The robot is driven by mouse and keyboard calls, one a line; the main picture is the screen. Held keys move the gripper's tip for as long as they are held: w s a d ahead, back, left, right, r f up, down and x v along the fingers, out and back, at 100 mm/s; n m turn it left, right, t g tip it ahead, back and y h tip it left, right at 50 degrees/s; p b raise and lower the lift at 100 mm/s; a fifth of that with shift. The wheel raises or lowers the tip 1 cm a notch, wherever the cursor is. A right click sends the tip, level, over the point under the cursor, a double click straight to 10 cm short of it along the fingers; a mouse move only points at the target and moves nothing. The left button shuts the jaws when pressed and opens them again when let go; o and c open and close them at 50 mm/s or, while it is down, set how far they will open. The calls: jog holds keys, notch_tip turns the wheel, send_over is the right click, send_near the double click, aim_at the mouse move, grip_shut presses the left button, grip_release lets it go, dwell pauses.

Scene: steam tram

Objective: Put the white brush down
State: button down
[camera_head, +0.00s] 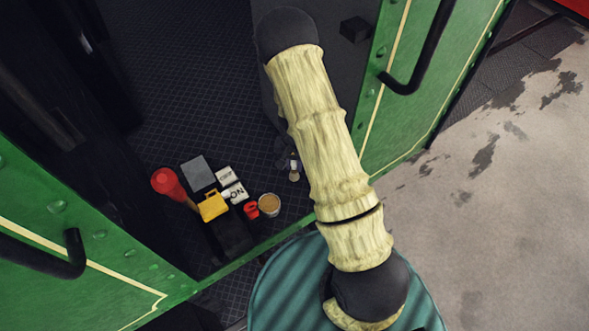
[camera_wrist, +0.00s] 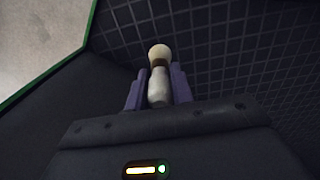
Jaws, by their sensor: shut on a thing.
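The white brush (camera_wrist: 158,90) is clamped between the two purple fingers of my gripper (camera_wrist: 158,78) in the wrist view. Its pale rounded tip points away from the gripper, with a brown band below it. The rest of the brush is hidden by the gripper body. In the head view the brush (camera_head: 294,172) shows small, tip down, at the end of my dark gripper (camera_head: 287,155), over the dark gridded floor. I cannot tell whether the tip touches the floor.
To the left in the head view are a red rounded object (camera_head: 166,182), a grey flat piece (camera_head: 196,172), a yellow object (camera_head: 212,206), lettered white blocks (camera_head: 234,192), a small red item (camera_head: 250,209) and a tan-filled cup (camera_head: 269,204). Green panels (camera_head: 75,245) flank the opening.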

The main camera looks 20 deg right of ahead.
aim_at(294, 169)
jog(key=shift+f, duration=0.15)
notch_tip(294, 169, down, 3)
jog(key=shift+r+p, duration=0.1)
jog(key=shift+p, duration=0.5)
jog(key=shift+f, duration=0.55)
jog(key=shift+f, duration=0.2)
jog(key=c, duration=1.2)
grip_release()
jog(key=shift+a, duration=0.1)
jog(key=shift+s+r, duration=0.1)
jog(key=shift+r, duration=0.2)
